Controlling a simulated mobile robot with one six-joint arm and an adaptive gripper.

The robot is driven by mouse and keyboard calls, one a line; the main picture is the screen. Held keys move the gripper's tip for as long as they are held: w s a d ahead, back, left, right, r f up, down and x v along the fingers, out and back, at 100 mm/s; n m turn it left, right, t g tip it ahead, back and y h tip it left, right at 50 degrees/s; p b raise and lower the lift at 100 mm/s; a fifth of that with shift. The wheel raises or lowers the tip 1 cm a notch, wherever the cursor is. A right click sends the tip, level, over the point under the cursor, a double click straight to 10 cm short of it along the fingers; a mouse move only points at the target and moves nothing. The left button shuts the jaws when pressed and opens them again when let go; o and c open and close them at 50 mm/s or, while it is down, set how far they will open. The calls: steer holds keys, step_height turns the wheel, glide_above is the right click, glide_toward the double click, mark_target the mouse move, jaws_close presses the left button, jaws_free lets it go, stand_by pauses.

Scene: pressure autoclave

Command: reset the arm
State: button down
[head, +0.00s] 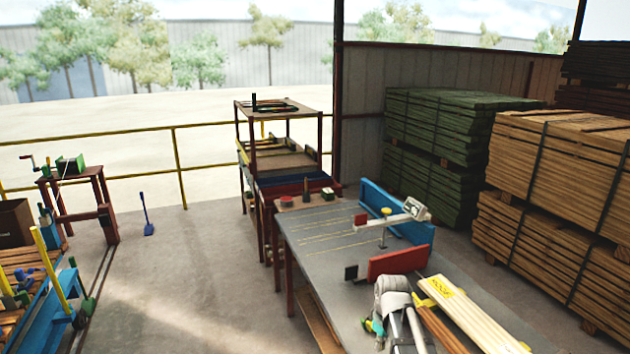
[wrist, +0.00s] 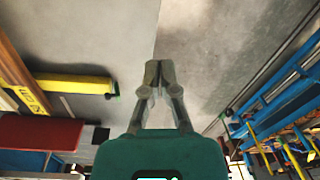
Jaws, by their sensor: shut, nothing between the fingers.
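My gripper (wrist: 158,76) shows in the wrist view, its two grey fingers together at the tips with nothing between them. It points away from the teal gripper body, over bare grey concrete. In the head view my arm (head: 394,298) rises at the bottom centre, beside the grey work table (head: 318,238). A small teal and yellow part shows at its left side; I cannot make out the fingertips there. The fingers touch nothing that I can see.
A red block (head: 398,262), a blue fence (head: 395,210) and pale planks (head: 470,315) are on the table near my arm. A yellow bar (wrist: 75,84) is left of the fingers in the wrist view. Concrete floor (head: 200,260) is open left of the table.

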steer(key=s+m, duration=0.6)
steer(key=s, duration=0.3)
steer(key=shift+a+m+h, duration=0.2)
steer(key=shift+m+h, duration=0.1)
steer(key=shift+h, duration=0.1)
steer(key=c, duration=0.6)
jaws_free()
steer(key=shift+c, duration=0.2)
steer(key=shift+o, duration=0.2)
steer(key=shift+a, duration=0.1)
